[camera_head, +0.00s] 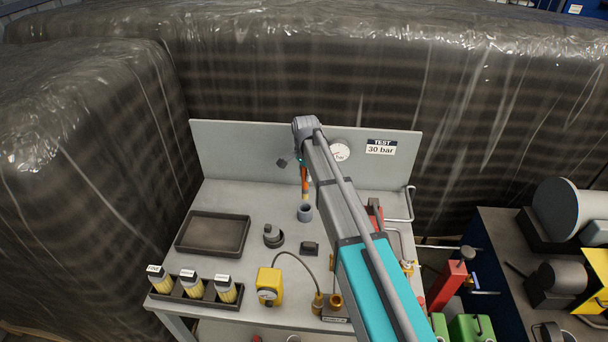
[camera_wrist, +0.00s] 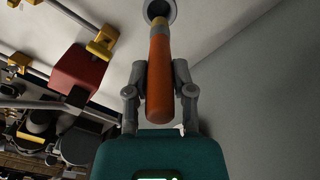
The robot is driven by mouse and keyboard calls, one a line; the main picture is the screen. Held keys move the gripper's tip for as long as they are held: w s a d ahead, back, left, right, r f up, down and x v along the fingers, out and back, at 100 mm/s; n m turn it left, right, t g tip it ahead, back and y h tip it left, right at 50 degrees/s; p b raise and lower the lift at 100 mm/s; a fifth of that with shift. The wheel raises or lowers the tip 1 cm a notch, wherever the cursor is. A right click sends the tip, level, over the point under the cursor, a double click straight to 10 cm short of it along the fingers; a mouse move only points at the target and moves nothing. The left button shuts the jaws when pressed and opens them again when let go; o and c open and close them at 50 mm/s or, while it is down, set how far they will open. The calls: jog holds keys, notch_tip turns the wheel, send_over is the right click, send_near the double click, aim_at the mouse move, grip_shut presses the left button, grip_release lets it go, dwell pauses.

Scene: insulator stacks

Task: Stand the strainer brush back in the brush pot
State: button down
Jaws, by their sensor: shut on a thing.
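The strainer brush (camera_head: 305,182) has an orange handle and a yellowish lower end. My gripper (camera_wrist: 160,70) is shut on its orange handle, with one finger on each side. The brush hangs about upright over the bench. The brush pot (camera_head: 305,213) is a small grey-blue cup on the bench, directly below the brush. In the wrist view the brush's far end overlaps the dark mouth of the pot (camera_wrist: 170,14). I cannot tell whether the tip is just above the rim or slightly inside. My arm partly hides the gripper in the head view.
A dark tray (camera_head: 213,233) lies left on the bench, with a rack of labelled bottles (camera_head: 194,290) in front. A black fitting (camera_head: 273,236) and a yellow gauge box (camera_head: 269,286) stand near the pot. A back panel (camera_head: 240,150) rises behind.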

aim_at(305, 188)
jog(key=shift+f+b, duration=3.95)
jog(key=shift+f, duration=0.2)
jog(key=shift+c, duration=2)
grip_release()
jog(key=shift+r, duration=0.1)
